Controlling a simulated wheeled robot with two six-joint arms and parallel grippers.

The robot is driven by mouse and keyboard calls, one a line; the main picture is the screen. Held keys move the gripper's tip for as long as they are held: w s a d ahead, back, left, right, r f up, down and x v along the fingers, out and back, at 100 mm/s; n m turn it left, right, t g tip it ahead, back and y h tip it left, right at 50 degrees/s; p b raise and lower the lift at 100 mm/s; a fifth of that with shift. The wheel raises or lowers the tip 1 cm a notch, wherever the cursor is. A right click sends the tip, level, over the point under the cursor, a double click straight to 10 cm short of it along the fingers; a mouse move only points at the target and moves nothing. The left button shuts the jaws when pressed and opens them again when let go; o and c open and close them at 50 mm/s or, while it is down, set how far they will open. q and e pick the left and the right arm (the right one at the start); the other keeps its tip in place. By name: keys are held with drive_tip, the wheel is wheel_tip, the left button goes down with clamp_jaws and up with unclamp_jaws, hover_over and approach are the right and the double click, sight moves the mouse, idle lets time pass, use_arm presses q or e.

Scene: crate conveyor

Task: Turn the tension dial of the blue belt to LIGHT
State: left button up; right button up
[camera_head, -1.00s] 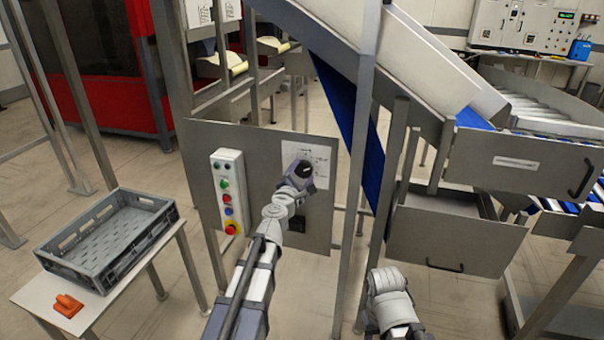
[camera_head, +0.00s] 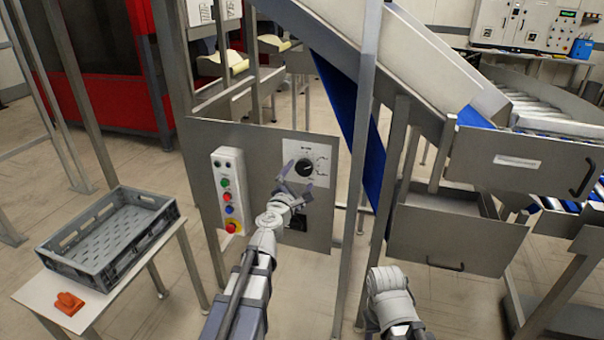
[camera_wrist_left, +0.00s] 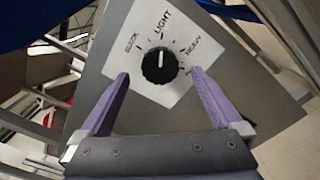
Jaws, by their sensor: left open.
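The tension dial (camera_head: 304,168) is a round black knob on a white label plate (camera_head: 322,152) on the grey panel. In the left wrist view the dial (camera_wrist_left: 159,66) has a white mark pointing up, toward the word LIGHT on the plate (camera_wrist_left: 166,22). HEAVY is to the right of it, and the smaller word at left is hard to read. My left gripper (camera_head: 297,182) is open and empty, just in front of the dial and slightly below it. Its purple fingers show either side of the dial in the wrist view, apart from it. My right gripper is not visible; only my right arm shows.
The blue belt (camera_head: 343,105) slopes down right of the panel (camera_head: 258,150). A button box (camera_head: 229,190) with a red stop knob is left of the dial. A metal post stands close at right. A grey crate (camera_head: 110,235) and orange object (camera_head: 69,303) are on the left table.

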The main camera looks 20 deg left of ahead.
use_arm(q)
drive_tip(key=s, duration=0.4)
drive_tip(key=shift+w+d, duration=0.1)
